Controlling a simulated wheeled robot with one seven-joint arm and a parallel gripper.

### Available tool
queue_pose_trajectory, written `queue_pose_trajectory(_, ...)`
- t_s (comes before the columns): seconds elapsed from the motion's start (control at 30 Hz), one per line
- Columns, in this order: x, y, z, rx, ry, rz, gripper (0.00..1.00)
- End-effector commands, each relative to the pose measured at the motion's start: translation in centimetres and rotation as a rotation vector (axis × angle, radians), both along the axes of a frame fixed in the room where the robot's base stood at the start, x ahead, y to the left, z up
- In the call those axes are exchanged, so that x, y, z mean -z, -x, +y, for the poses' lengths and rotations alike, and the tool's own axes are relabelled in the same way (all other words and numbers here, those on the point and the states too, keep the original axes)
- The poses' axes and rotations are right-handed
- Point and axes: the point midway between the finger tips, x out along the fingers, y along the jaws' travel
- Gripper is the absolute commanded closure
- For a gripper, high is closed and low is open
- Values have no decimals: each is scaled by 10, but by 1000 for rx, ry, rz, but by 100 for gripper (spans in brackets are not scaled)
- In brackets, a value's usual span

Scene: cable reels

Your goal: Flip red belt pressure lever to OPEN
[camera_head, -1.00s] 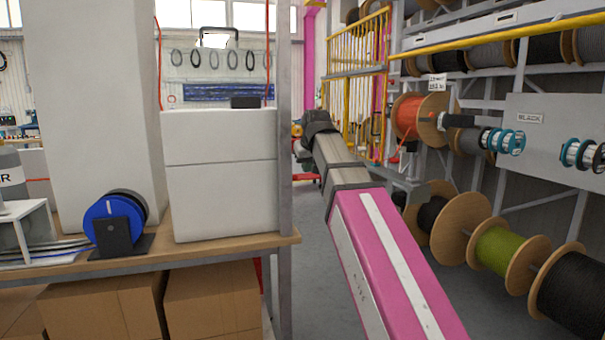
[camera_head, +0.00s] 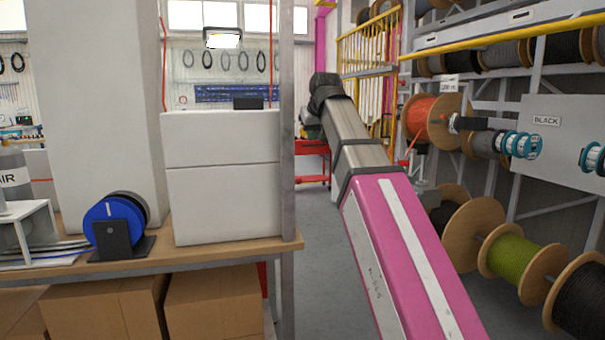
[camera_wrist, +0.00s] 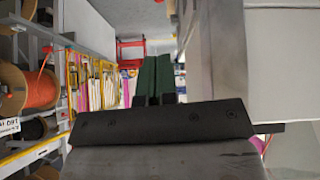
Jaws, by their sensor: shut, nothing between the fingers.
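I cannot make out a red belt pressure lever for certain in either view. My gripper shows in the wrist view as two dark green fingers (camera_wrist: 155,80), shut together with nothing between them. They point out over open space, with a red cart (camera_wrist: 131,52) beyond them. In the head view my pink and grey arm reaches up from the lower right, and it hides the area behind it. I cannot make out the gripper itself there.
A workbench (camera_head: 190,257) with a white box (camera_head: 222,190) and blue spool (camera_head: 112,222) stands left. A metal post (camera_head: 288,150) rises at its end. Racks with an orange reel (camera_head: 430,120) and other reels stand right. Grey floor (camera_head: 318,235) is clear between them.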

Motion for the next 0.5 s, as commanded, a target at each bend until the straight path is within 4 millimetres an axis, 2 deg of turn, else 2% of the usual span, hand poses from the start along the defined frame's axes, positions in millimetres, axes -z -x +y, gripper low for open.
queue_pose_trajectory(0.17,8,-7,2,0,0,0,100)
queue_pose_trajectory(0.5,49,-37,11,0,0,1,100)
